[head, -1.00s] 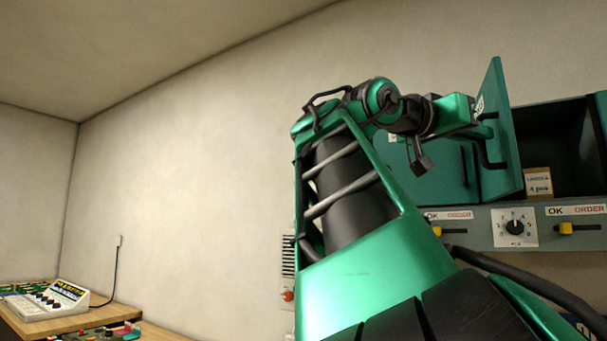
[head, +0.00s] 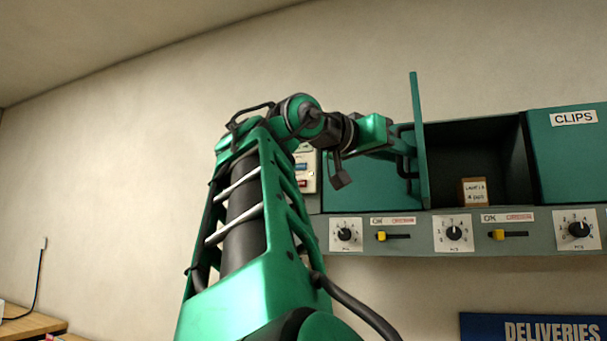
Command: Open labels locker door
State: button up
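The teal locker door (head: 418,140) stands swung out from the left side of its dark open compartment (head: 475,150). I see it almost edge-on. A small box (head: 474,191) with a label that seems to read "LABELS" sits inside. A dark handle (head: 404,172) is on the door's left-facing side. My gripper (head: 402,142) is at this side of the door, by the handle. Its fingers are too small and partly hidden, so I cannot tell whether they grip the handle or are apart from it.
A shut locker door (head: 372,183) is to the left, and a shut door marked "CLIPS" (head: 568,155) is to the right. Below runs a grey panel (head: 527,237) with dials and yellow sliders. A blue "DELIVERIES" sign (head: 535,327) hangs lower right.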

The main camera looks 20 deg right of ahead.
jog(key=v, duration=1.1)
jog(key=shift+s+r, duration=0.15)
jog(key=shift+s, duration=0.1)
dwell(0.3)
